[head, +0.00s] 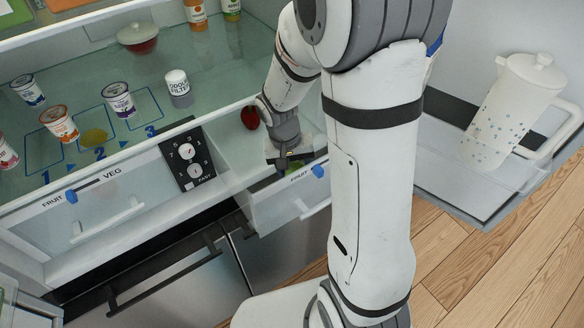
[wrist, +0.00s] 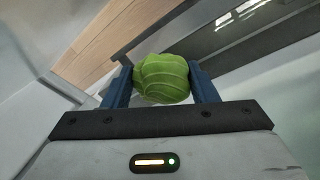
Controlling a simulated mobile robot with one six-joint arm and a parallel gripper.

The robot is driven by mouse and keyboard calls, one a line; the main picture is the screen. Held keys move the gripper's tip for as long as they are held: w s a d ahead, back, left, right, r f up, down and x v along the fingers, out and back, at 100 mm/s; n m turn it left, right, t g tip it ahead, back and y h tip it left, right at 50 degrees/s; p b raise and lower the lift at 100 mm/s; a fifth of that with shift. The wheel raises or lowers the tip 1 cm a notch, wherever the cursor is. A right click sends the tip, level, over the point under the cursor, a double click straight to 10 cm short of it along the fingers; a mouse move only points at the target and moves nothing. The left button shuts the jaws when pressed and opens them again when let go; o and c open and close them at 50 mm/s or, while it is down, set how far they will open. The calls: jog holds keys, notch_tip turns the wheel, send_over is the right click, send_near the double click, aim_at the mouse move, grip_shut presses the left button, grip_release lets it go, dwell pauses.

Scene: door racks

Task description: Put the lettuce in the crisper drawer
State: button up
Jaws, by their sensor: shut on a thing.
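The round green lettuce (wrist: 162,72) sits between the two blue fingers of my gripper (wrist: 161,84) in the wrist view. My gripper (head: 290,164) is shut on it and points down over the pulled-out right crisper drawer (head: 287,211) in the head view. A small patch of green shows low by the drawer front there. The fingers are mostly hidden, and I cannot tell whether the lettuce touches the drawer floor.
A red round item (head: 250,117) is just left of my wrist. A left drawer (head: 95,220), a dial panel (head: 187,157) and a glass shelf with several yogurt cups (head: 118,99) are at left. A white pitcher (head: 510,110) stands in the door rack (head: 455,185).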

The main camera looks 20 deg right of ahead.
jog(key=shift+f, duration=0.1)
jog(key=o, duration=0.5)
jog(key=shift+f, duration=0.1)
jog(key=o, duration=0.5)
jog(key=shift+c, duration=0.2)
notch_tip(320, 180, up, 12)
jog(key=a, duration=0.2)
jog(key=shift+w, duration=0.25)
